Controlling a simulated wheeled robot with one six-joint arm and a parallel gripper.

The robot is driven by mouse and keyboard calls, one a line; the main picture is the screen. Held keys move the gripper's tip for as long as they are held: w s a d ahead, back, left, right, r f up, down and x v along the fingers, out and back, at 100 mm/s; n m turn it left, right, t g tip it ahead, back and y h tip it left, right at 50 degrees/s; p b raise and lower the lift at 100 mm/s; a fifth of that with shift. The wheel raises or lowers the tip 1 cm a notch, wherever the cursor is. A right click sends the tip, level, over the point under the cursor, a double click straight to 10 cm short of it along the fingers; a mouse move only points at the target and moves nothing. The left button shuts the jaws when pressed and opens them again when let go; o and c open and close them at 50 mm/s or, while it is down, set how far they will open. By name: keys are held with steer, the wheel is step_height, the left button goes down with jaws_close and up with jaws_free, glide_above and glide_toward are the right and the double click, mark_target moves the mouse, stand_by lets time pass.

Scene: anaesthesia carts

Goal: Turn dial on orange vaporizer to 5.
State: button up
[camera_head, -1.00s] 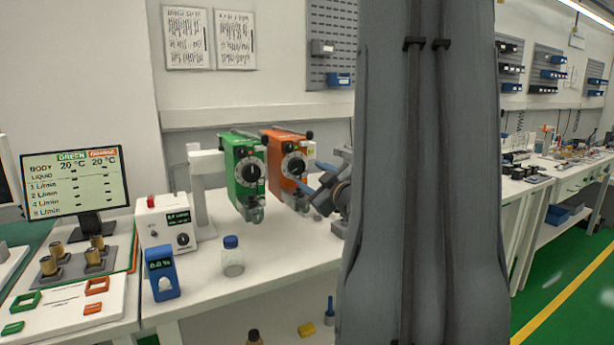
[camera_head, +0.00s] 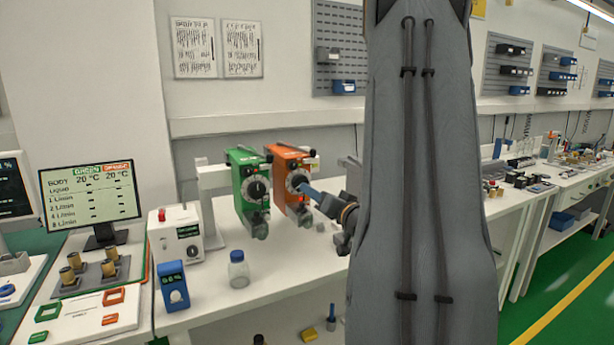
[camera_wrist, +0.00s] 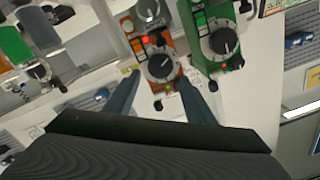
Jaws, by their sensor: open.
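The orange vaporizer (camera_head: 283,166) hangs beside the green vaporizer (camera_head: 241,166) on a white stand above the bench. Its round dark dial (camera_head: 297,182) faces my gripper (camera_head: 305,188). In the wrist view the orange vaporizer (camera_wrist: 146,48) is upside down, and its dial (camera_wrist: 161,66) lies just beyond and between the two blue fingers of my gripper (camera_wrist: 152,88). The gripper is open and empty. I cannot tell whether either finger touches the dial. The dial's numbers are too small to read.
A monitor (camera_head: 91,196) stands farther left. The green vaporizer is close beside the orange one.

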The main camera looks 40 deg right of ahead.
mark_target(300, 183)
steer(key=shift+w+d+f+m+y+p, duration=0.1)
steer(key=shift+w+d+m+p, duration=0.15)
steer(key=shift+w+m+p, duration=0.7)
steer(key=shift+w+d+r+m+y+p, duration=0.1)
steer(key=shift+w+d+m+p, duration=0.25)
steer(key=shift+w, duration=1.2)
steer(key=shift+w+d+f+m+y+p, duration=0.1)
steer(key=shift+w+m+p, duration=0.4)
steer(key=shift+w+m, duration=0.55)
steer(key=shift+w+n, duration=0.2)
steer(key=shift+n, duration=0.05)
steer(key=c, duration=0.8)
steer(key=shift+n, duration=0.3)
steer(key=n+b, duration=0.3)
steer(key=n, duration=0.2)
steer(key=n+h+b, duration=0.1)
steer(key=n+b, duration=0.3)
steer(key=n, duration=0.1)
steer(key=shift+n, duration=0.4)
steer(key=shift+g+b, duration=0.3)
steer(key=shift+b, duration=0.05)
